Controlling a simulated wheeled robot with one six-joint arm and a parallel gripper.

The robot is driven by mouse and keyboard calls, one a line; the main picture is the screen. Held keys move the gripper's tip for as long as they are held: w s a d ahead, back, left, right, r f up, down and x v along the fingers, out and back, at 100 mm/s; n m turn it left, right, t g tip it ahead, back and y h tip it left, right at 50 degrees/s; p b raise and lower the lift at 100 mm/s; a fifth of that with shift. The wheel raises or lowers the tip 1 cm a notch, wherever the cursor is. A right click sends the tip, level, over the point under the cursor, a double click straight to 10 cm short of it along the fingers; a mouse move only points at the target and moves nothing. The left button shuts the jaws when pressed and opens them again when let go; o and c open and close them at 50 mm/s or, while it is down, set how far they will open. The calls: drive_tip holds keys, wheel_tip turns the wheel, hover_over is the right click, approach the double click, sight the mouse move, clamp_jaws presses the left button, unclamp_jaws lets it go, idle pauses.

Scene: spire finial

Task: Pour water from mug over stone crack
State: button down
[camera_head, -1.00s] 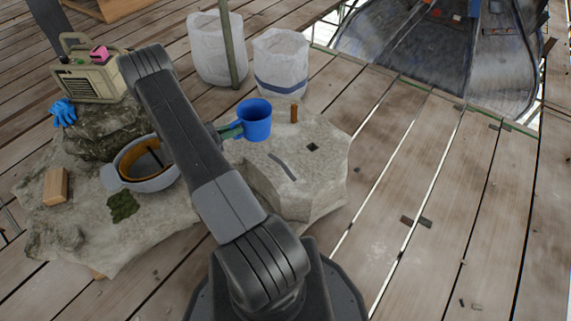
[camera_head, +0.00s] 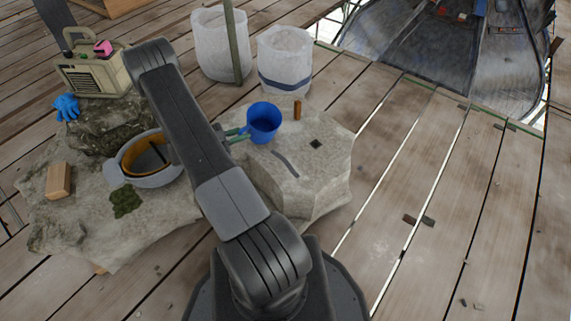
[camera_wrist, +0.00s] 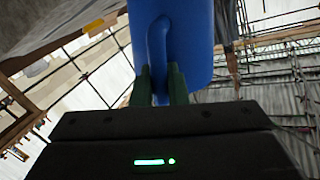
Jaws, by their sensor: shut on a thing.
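The blue mug (camera_head: 264,125) is above the pale stone block (camera_head: 325,178) in the head view. Its opening faces up and somewhat toward the head camera, so it looks slightly tilted. No water can be made out in it. My gripper (camera_head: 238,133) is on the mug's left side; its green fingers (camera_wrist: 159,88) are shut on the mug's handle in the wrist view. A dark, narrow crack (camera_head: 286,163) runs across the stone's top, below and right of the mug in the picture. The mug and crack are apart.
A small brown peg (camera_head: 297,108) and a dark square (camera_head: 316,144) are on the stone. A grey bowl (camera_head: 155,180), green moss (camera_head: 125,200) and a wooden block (camera_head: 59,181) lie left. White sacks (camera_head: 285,58) stand behind. Plank floor right is mostly clear.

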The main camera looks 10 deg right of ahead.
drive_tip(key=shift+s+d+r+p, duration=0.15)
drive_tip(key=shift+r+p, duration=0.1)
drive_tip(key=shift+p, duration=0.15)
drive_tip(key=shift+s+d+r+m, duration=0.15)
drive_tip(key=shift+s+r+m, duration=0.15)
drive_tip(key=shift+m, duration=0.4)
drive_tip(key=shift+s+p, duration=0.15)
drive_tip(key=shift+p, duration=0.15)
drive_tip(key=shift+s+d+f+m+y, duration=0.25)
drive_tip(key=shift+s+d+m, duration=0.2)
drive_tip(key=shift+s+m, duration=0.3)
idle(0.4)
drive_tip(key=shift+w, duration=0.1)
